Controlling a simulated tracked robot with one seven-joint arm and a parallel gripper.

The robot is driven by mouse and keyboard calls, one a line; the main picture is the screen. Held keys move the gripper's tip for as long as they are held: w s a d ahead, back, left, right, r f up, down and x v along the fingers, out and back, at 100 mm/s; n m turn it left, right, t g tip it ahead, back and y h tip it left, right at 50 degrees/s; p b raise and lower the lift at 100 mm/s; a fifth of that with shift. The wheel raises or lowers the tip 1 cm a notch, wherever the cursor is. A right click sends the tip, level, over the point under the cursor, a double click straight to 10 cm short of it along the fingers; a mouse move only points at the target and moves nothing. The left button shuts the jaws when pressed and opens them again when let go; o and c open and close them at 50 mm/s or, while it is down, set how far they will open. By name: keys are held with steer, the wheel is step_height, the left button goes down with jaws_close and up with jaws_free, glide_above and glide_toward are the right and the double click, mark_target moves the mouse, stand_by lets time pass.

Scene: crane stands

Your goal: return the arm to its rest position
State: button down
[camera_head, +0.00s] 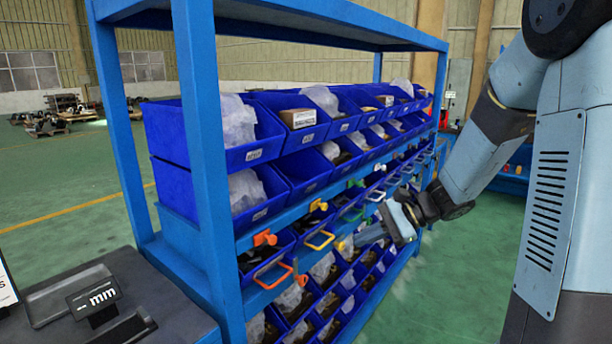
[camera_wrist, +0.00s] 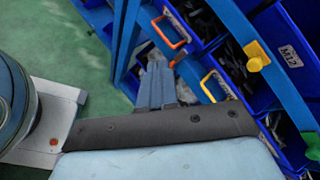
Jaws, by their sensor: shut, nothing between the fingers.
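My gripper (camera_head: 352,242) is at the end of my arm, which reaches in from the right in the head view. It is low in front of the blue shelf rack (camera_head: 208,120), near the level of the coloured handles. In the wrist view my gripper's blue fingers (camera_wrist: 157,84) are together, with nothing between them. They point toward the rack's lower front. I cannot tell from these views whether the fingers touch the rack.
Blue bins (camera_head: 270,135) with bagged parts fill the rack. An orange handle (camera_head: 272,276) and a yellow handle (camera_head: 320,240) stick out near my gripper. A dark bench (camera_head: 100,300) stands at the front left. Green floor is open between the rack and my body.

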steer(key=s+d+r+n+t+h, duration=0.2)
steer(key=s+d+r+n+h, duration=0.3)
steer(key=s, duration=0.4)
steer(key=s+d+r+n+t+h, duration=0.2)
steer(key=s+d+r+n+h, duration=0.2)
steer(key=s, duration=0.6)
step_height(320, 180, up, 4)
steer(key=n+h, duration=0.2)
steer(key=shift+d+f+n+t+h, duration=0.25)
steer(key=shift+d+n+t+h, duration=0.05)
steer(key=shift+d+t+h, duration=0.1)
steer(key=shift+s, duration=0.1)
stand_by(0.4)
